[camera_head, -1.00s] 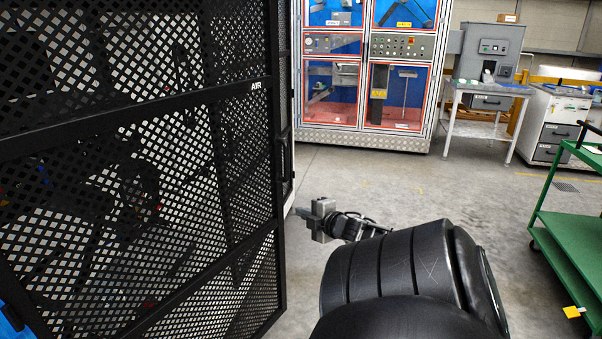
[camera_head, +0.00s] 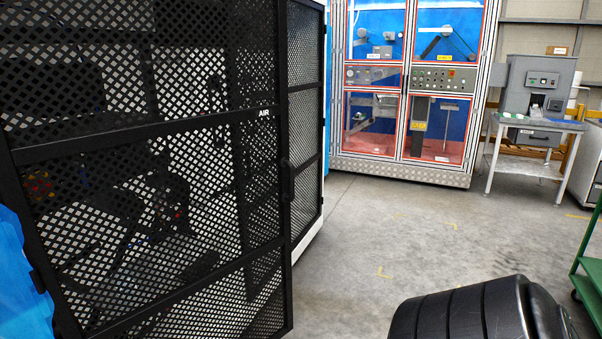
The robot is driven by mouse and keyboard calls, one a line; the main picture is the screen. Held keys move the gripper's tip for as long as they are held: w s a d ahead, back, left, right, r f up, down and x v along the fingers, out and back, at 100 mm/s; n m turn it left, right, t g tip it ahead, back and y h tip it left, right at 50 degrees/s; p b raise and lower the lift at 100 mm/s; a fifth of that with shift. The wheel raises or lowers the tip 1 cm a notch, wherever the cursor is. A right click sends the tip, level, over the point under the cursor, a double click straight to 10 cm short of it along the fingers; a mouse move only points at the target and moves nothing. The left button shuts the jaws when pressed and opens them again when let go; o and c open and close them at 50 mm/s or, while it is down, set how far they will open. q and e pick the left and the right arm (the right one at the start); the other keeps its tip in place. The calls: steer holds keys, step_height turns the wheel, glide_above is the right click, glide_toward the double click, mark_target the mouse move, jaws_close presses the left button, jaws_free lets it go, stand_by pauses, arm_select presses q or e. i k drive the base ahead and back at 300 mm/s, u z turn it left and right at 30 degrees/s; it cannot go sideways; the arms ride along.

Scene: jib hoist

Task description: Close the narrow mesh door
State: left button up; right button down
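The narrow mesh door (camera_head: 150,133) is a black framed panel of perforated mesh with the label "AIR" on its crossbar. It fills the left half of the head view and stands at an angle, swung out from the cabinet. Its free edge with a small dark handle (camera_head: 287,178) is toward the middle. Another black mesh panel (camera_head: 305,130) stands behind it on the cabinet's side. My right arm shows only as a dark ribbed link at the bottom right, apart from the door. Neither gripper is in view.
A tall glazed machine (camera_head: 415,80) stands at the back. A grey table (camera_head: 530,125) with a grey device is right of it. A green cart (camera_head: 590,265) is at the right edge. The concrete floor (camera_head: 400,235) between door and cart is clear.

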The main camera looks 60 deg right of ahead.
mark_target(43, 276)
steer(key=z, duration=0.8)
steer(key=i, duration=0.65)
steer(key=z, duration=0.95)
steer(key=i, duration=0.95)
steer(key=u, duration=0.1)
